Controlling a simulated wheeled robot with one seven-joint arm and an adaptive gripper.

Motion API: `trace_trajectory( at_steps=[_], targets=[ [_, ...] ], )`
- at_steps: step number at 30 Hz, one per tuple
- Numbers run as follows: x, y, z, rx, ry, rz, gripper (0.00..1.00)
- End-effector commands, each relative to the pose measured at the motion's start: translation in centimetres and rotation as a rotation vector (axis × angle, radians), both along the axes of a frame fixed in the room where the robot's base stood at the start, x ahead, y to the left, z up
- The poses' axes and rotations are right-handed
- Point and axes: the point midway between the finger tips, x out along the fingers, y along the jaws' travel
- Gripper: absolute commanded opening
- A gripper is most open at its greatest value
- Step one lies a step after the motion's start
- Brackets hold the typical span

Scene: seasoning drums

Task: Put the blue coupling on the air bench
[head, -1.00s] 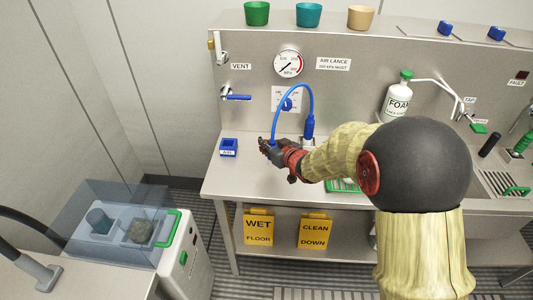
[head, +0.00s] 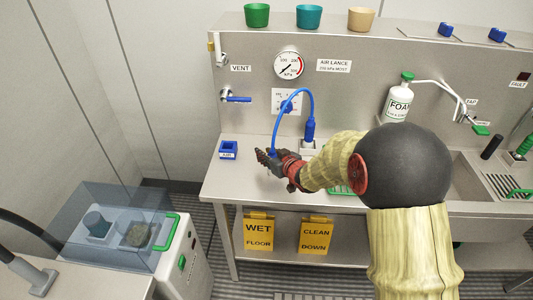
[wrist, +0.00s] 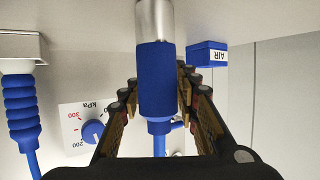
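The blue coupling (wrist: 157,78), a blue sleeve with a silver metal end, lies between my gripper's fingers in the wrist view. My gripper (head: 266,158) is shut on it, over the left part of the steel bench (head: 222,186). A blue hose (head: 302,93) arcs from the coupling to a blue ribbed handle in a holder (head: 309,131). A small blue block labelled AIR (head: 229,149) stands on the bench left of my gripper, apart from it. The block also shows in the wrist view (wrist: 207,53). My gripper mostly hides the coupling in the head view.
A pressure gauge (head: 289,66) and a blue-handled vent valve (head: 237,99) are on the back panel. A foam bottle (head: 398,103) stands to the right. A clear-covered machine (head: 125,230) stands at lower left. The bench around the AIR block is clear.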

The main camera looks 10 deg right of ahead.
Motion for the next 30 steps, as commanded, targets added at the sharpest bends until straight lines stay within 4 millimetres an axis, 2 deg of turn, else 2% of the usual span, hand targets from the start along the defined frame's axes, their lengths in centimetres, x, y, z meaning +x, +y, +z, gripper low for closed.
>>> trace_trajectory(
  at_steps=[5,17,20,30],
  targets=[
    [0.0,0.0,0.0,0.0,0.0,0.0,0.41],
    [-0.4,-0.2,0.6,0.0,0.0,-0.001,0.41],
    [-1.7,-0.6,1.3,-0.001,0.0,-0.002,0.41],
    [-7.8,-2.3,4.0,0.0,-0.001,-0.002,0.41]
  ],
)
